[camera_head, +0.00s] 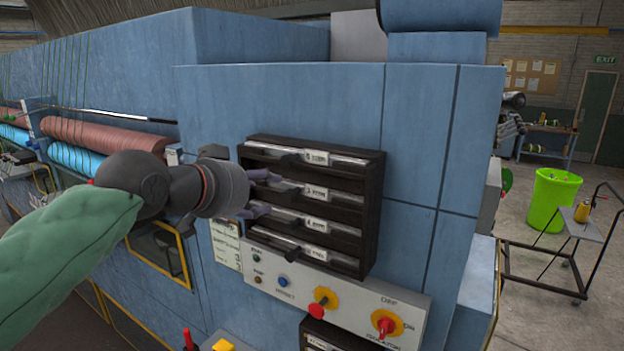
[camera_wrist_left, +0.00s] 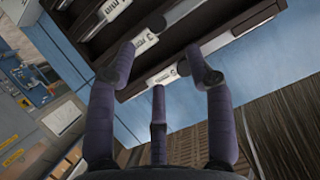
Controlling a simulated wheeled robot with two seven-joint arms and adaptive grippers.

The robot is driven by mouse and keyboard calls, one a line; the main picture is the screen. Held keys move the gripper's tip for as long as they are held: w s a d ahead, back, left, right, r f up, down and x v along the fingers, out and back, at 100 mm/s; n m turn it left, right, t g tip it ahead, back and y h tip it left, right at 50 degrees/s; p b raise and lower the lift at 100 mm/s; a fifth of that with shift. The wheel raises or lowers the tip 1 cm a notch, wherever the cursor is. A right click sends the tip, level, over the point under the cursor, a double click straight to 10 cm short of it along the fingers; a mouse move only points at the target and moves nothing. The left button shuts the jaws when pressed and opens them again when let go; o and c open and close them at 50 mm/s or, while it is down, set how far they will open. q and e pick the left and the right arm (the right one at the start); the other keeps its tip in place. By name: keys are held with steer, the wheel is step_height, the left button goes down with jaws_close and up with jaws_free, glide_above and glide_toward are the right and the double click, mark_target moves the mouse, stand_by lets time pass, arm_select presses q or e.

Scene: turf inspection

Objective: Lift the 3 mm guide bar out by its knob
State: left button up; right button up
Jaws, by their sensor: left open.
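A dark rack (camera_head: 373,215) on the blue machine front holds several pale guide bars in stacked slots, with dark knobs towards their left ends. Their labels are too small to read surely in the head view. Contact with a knob cannot be told. My right gripper is out of view.
Below the rack is a control panel (camera_head: 360,308) with a red knob (camera_head: 317,312) and a red isolator switch (camera_head: 386,323). Red and blue rolls (camera_head: 105,135) lie to the left. A green bin (camera_head: 550,200) and a trolley (camera_head: 585,238) stand on the floor at right.

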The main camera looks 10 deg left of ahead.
mark_target(287, 194)
arm_select(q)
steer(key=p+x, duration=0.1)
steer(key=x, duration=0.3)
steer(key=shift+w+f, duration=0.15)
steer(key=shift+w, duration=0.2)
steer(key=shift+w+d+f+p, duration=0.2)
steer(key=shift+w+f+p, duration=0.2)
steer(key=shift+p, duration=0.35)
steer(key=p+x, duration=0.1)
steer(key=x, duration=0.2)
steer(key=shift+w+d+f, duration=0.1)
steer(key=shift+w+f, duration=0.1)
steer(key=shift+w, duration=0.2)
steer(key=shift+s+r, duration=0.1)
steer(key=shift+s, duration=0.15)
steer(key=shift+c, duration=1.2)
jaws_close()
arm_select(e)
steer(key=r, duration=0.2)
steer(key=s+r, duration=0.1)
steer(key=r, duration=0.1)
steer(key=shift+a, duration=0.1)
